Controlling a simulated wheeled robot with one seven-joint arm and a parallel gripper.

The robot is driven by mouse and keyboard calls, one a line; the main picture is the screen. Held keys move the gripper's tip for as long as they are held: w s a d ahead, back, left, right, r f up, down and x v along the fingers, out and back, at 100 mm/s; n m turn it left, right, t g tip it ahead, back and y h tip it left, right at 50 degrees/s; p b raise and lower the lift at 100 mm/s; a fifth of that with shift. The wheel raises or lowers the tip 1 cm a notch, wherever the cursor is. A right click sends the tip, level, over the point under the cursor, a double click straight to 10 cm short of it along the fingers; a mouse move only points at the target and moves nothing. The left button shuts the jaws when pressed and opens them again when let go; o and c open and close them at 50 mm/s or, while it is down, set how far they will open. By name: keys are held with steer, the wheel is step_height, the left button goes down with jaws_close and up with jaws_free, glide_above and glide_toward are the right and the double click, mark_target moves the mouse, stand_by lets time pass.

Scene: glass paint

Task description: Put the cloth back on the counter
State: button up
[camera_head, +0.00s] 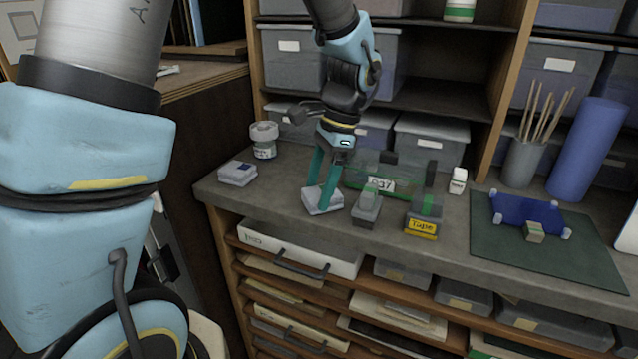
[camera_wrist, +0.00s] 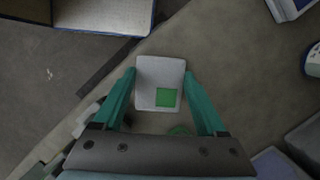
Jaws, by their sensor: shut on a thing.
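The cloth (camera_head: 323,200) is a small pale grey folded square at the front of the counter (camera_head: 275,205), left of the middle. In the wrist view the cloth (camera_wrist: 158,72) shows a green square patch on its face. My gripper (camera_head: 320,190) points down from above, its teal fingers shut on the cloth, one at each side. The wrist view shows my gripper (camera_wrist: 160,82) with a fingertip against each side edge of the cloth. The cloth is at or just above the counter top; I cannot tell if it touches.
Close right of the cloth stand a grey block (camera_head: 366,208), a green transparent box (camera_head: 410,172) and a tape dispenser (camera_head: 422,226). A blue-white box (camera_head: 238,174) and a jar (camera_head: 264,140) stand left. A green mat (camera_head: 490,240) lies right. The front counter edge is near.

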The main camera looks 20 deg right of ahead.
steer(key=shift+f, duration=0.1)
steer(key=o, duration=1.2)
steer(key=shift+o, duration=0.2)
steer(key=b+v, duration=0.2)
steer(key=v, duration=1)
steer(key=w+a+f+n, duration=0.1)
steer(key=a+f+n, duration=0.1)
steer(key=a, duration=0.2)
steer(key=w+a+f+n+h, duration=0.1)
steer(key=a+f+n, duration=0.1)
steer(key=a, duration=0.3)
steer(key=w+a+f+n+h, duration=0.1)
steer(key=w+a+f+n, duration=0.1)
steer(key=a+n, duration=0.1)
steer(key=shift+a+f, duration=0.3)
steer(key=shift+a, duration=0.5)
steer(key=s+a+f+n, duration=0.1)
steer(key=a+f+n, duration=0.1)
steer(key=a, duration=0.3)
steer(key=s+a+f+n+t+h, duration=0.1)
steer(key=a+f+n, duration=0.1)
steer(key=a+n, duration=0.2)
steer(key=s+a+f+n, duration=0.1)
steer(key=a+f+n, duration=0.1)
steer(key=a, duration=0.3)
steer(key=shift+a+f+n+t, duration=0.3)
steer(key=shift+n+t, duration=0.1)
steer(key=shift+n, duration=0.4)
